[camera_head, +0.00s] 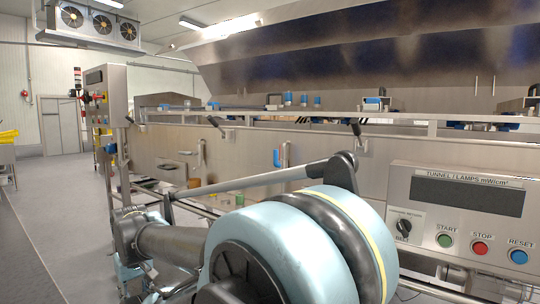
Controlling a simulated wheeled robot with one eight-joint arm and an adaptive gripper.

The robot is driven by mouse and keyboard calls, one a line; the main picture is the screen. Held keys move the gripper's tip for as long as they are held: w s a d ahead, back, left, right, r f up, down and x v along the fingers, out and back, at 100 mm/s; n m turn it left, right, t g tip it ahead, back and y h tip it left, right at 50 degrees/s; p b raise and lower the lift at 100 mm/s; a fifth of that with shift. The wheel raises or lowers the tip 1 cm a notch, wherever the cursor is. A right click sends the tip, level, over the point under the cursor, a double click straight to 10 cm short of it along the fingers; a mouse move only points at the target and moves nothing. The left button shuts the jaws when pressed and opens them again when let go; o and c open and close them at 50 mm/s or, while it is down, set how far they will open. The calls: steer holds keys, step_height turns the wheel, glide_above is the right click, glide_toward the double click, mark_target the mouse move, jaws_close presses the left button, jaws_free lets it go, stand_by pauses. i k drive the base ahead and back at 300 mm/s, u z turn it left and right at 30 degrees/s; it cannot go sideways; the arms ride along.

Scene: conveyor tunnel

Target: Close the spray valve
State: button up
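No part is clearly marked as the spray valve. A small blue lever (277,157) is on the steel side panel of the machine, beside a steel handle; I cannot tell if it is the valve or how it is set. A small blue part (110,148) is also on the control post at the left. My arm fills the lower middle of the view, with large pale-blue joints close to the camera and links reaching left. I cannot make out my gripper. My arm hides part of the lower machine.
A control panel (453,202) with a dark display, a rotary switch (403,226) and green, red and blue buttons stands close at the right. The steel tunnel hood (370,68) spans the back. A control post (113,120) stands at the left, with open floor (55,225) beyond it.

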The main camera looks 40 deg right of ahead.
mark_target(277, 163)
steer(key=k, duration=1.25)
steer(key=z, duration=0.35)
steer(key=i, duration=1)
